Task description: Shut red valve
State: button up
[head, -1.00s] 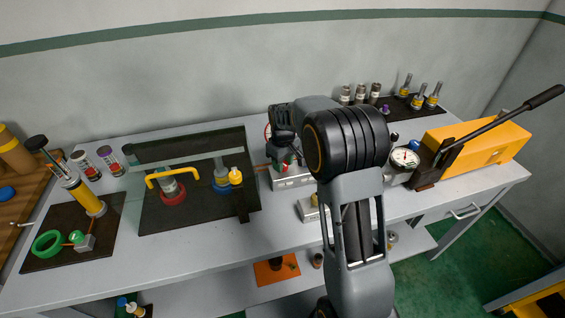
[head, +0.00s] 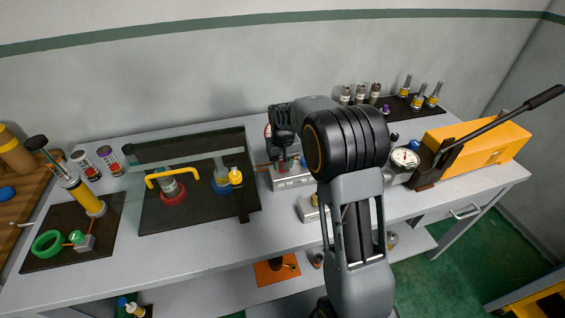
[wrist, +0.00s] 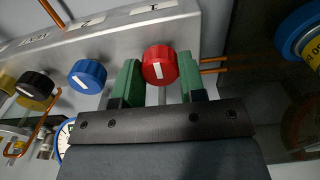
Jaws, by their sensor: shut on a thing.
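The red valve (wrist: 159,66) is a round red knob on the front of a grey metal manifold block (wrist: 120,37), seen in the wrist view. Its white pointer mark stands roughly upright in the picture. My gripper (wrist: 160,80) is shut on the red knob, with one green finger pad on each side of it. In the head view my gripper (head: 284,150) is at the manifold block (head: 291,180) near the middle of the bench, and the red knob is mostly hidden there.
A blue knob (wrist: 87,76), a black knob (wrist: 35,88) and a yellow knob (wrist: 6,82) sit left of the red one. Copper pipes (wrist: 213,64) run close to the right finger. A pressure gauge (head: 405,158) and a yellow pump (head: 480,145) stand right on the bench.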

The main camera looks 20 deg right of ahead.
dwell(0.3)
jog(key=o, duration=0.9)
notch_tip(320, 180, up, 14)
jog(key=shift+f, duration=0.1)
dwell(0.3)
jog(key=s+f+t, duration=0.1)
jog(key=s, duration=0.6)
jog(key=s+f+t, duration=0.1)
jog(key=s+f, duration=0.1)
jog(key=s, duration=0.6)
jog(key=s+f+t, duration=0.1)
jog(key=s+f, duration=0.1)
jog(key=s, duration=0.6)
jog(key=shift+s+a+f, duration=0.1)
jog(key=shift+f, duration=0.1)
jog(key=shift+s+r+t, duration=0.1)
jog(key=shift+r+t, duration=0.3)
jog(key=shift+r, duration=0.3)
